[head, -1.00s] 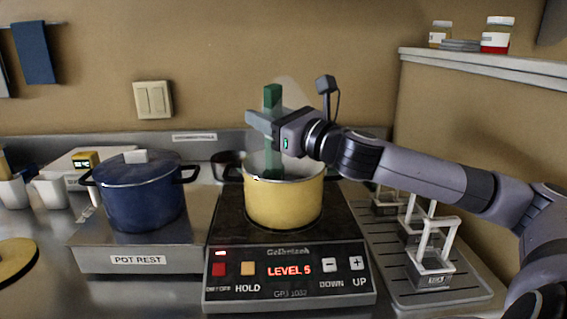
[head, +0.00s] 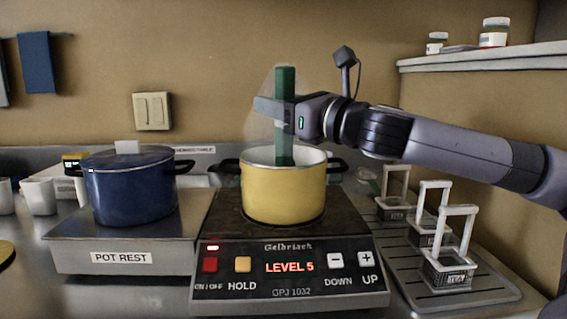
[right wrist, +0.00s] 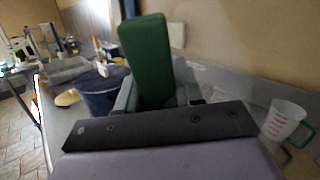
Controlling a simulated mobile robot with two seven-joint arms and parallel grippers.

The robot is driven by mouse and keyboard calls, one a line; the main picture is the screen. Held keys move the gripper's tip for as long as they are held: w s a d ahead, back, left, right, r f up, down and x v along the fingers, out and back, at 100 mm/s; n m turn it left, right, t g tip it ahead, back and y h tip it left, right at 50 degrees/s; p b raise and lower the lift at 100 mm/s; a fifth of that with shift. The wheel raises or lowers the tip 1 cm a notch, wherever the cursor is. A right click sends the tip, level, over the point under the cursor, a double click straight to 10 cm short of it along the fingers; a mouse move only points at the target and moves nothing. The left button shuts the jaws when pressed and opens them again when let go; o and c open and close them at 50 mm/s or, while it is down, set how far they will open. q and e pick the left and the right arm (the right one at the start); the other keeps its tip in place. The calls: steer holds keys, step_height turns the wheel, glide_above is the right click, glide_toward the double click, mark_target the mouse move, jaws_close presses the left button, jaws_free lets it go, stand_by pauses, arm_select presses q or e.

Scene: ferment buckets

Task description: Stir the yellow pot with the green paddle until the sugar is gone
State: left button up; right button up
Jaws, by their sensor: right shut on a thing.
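The yellow pot (head: 284,192) stands on the hot plate, open at the top, with faint steam above it. The green paddle (head: 285,92) stands upright with its lower end inside the pot. My right gripper (head: 284,112) is shut on the paddle's handle above the pot rim. The green handle (right wrist: 147,58) also shows large in the right wrist view. The inside of the pot is mostly hidden by its wall, so I cannot see any sugar. My left gripper is not in view.
The hot plate (head: 230,285) shows LEVEL 5. A lidded blue pot (head: 135,195) stands on the pot rest (head: 75,258) at left. A tray (head: 410,275) with several basket-like holders is at right. A shelf (head: 480,63) with jars is above it.

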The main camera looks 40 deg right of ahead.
mark_target(290, 75)
steer(key=r+p, duration=0.2)
steer(key=r, duration=0.1)
steer(key=r+p, duration=0.2)
steer(key=shift+s+a, duration=0.3)
steer(key=shift+s, duration=0.05)
steer(key=r+p, duration=0.2)
steer(key=r, duration=0.1)
steer(key=r+p, duration=0.1)
steer(key=p, duration=0.1)
steer(key=shift+s+a+r, duration=0.2)
steer(key=shift+s+a, duration=0.05)
steer(key=shift+s, duration=0.05)
steer(key=shift+s+a+r+p, duration=0.15)
steer(key=shift+s+r+p, duration=0.05)
steer(key=shift+r+p, duration=0.65)
steer(key=shift+r, duration=0.15)
step_height(290, 75, up, 3)
steer(key=p, duration=0.3)
